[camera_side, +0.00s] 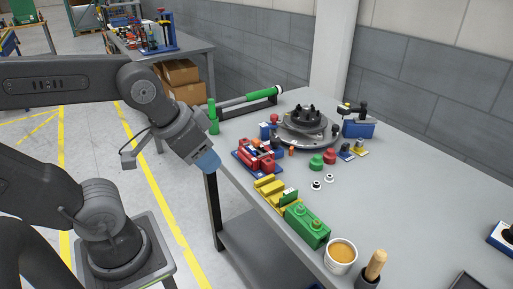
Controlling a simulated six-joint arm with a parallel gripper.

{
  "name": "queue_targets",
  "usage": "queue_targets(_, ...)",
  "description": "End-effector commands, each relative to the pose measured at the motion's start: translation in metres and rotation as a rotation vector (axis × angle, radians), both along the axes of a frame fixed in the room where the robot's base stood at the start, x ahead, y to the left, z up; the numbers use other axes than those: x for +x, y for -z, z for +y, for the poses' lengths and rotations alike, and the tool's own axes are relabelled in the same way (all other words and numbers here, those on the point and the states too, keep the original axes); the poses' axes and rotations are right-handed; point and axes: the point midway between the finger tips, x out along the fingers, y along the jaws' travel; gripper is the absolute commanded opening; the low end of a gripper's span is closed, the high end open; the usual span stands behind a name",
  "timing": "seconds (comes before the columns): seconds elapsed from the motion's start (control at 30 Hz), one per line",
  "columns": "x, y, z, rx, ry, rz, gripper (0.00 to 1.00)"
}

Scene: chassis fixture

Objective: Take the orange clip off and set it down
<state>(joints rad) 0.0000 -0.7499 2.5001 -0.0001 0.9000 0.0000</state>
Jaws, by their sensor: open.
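My gripper (208,162) is at the left, off the table's near-left edge and pointing down to the right. It is open, though its fingers are hard to make out; its end looks blue. A red block assembly on a blue base (258,157) lies on the table to its right, apart from it. A small orange piece (291,151) shows just right of that assembly. It is too small to tell whether this is the orange clip or what it is fixed to.
The grey table (405,205) has free room at the right. A black round fixture (308,121) stands behind the red assembly. Yellow blocks (271,189), a green block (307,226), a cup (340,257) and a wooden-handled tool (374,268) line the front edge. A green-ended bar (248,99) lies at the back.

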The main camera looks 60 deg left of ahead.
Motion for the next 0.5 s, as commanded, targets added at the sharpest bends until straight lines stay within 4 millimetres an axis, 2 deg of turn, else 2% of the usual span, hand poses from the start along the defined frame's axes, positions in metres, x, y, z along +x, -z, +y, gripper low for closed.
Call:
queue_targets(0.37, 0.0, 0.0, 0.0, 0.0, 0.0, 0.0, 0.43)
queue_targets(0.5, 0.0035, -0.0018, 0.0013, -0.006, -0.018, 0.006, 0.32)
